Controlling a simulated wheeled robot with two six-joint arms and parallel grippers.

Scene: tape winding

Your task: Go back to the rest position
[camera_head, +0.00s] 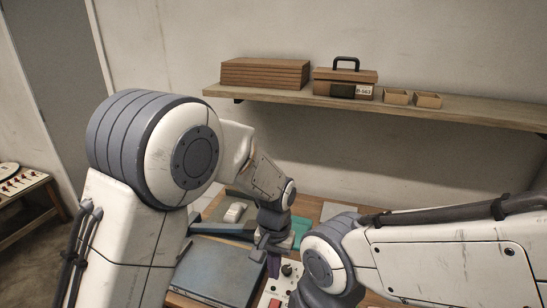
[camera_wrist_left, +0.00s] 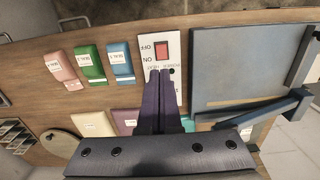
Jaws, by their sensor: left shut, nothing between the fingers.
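My left gripper (camera_head: 273,266) is over the work table in the head view, with its dark fingers pointing down. In the left wrist view its two fingers (camera_wrist_left: 162,72) lie together, shut with nothing between them. Their tips overlap the lower edge of a white switch box (camera_wrist_left: 155,42) with a red rocker switch, marked ON, OFF, POWER and HEAT. I cannot tell whether they touch it. The box also shows beside the gripper in the head view (camera_head: 272,292). My right arm crosses the lower right of the head view; its gripper is hidden or out of frame.
Pink (camera_wrist_left: 61,67), green (camera_wrist_left: 89,63) and blue (camera_wrist_left: 120,64) labelled pieces lie on the wooden table. A blue-grey flat case (camera_head: 213,270) lies left of the gripper. A wall shelf (camera_head: 450,112) holds a toolbox (camera_head: 345,80) and stacked boards (camera_head: 264,74).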

